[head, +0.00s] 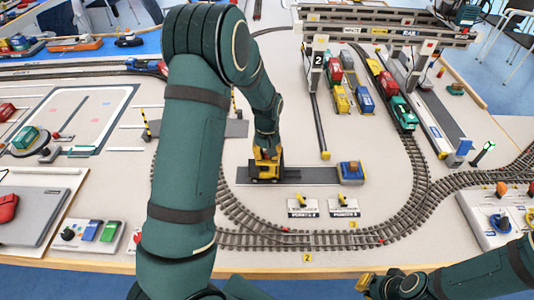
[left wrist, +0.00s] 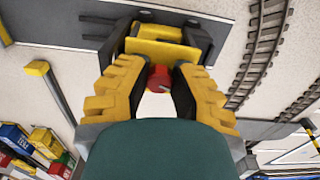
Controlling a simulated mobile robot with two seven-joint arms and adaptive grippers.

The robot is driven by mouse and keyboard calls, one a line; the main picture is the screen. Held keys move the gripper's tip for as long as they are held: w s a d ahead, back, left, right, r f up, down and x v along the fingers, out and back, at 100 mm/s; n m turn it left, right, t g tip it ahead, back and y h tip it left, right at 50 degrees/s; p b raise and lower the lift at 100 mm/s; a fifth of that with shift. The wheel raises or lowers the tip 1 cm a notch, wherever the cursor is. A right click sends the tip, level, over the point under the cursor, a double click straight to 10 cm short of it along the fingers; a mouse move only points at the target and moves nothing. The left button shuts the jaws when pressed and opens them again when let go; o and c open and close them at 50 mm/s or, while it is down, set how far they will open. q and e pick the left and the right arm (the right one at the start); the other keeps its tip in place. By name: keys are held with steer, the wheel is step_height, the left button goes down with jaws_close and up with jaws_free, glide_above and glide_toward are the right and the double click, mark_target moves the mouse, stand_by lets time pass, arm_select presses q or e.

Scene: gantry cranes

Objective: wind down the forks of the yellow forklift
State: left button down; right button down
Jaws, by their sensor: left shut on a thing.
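The yellow forklift (head: 264,175) stands on a dark grey strip (head: 315,176) near the middle of the table. Its yellow body (left wrist: 163,47) also shows in the left wrist view, with dark forks (left wrist: 98,28) reaching to the left. A red knob (left wrist: 159,79) sits on the forklift between my fingers. My left gripper (head: 266,155) reaches down from above onto the forklift. It is shut on the red knob, one yellow-and-black finger on each side. The fork height cannot be told. My right gripper (head: 380,286) is low at the right, away from the forklift; its jaws are unclear.
A blue block with an orange top (head: 351,172) stands at the strip's right end. Curved rail track (head: 310,240) runs in front of the strip and round to the right. A gantry crane (head: 390,30) stands behind, with wagons (head: 362,92) beneath.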

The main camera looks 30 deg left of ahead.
arm_select(q)
steer(key=shift+s, duration=0.1)
steer(key=c, duration=0.8)
jaws_free()
step_height(320, 180, up, 12)
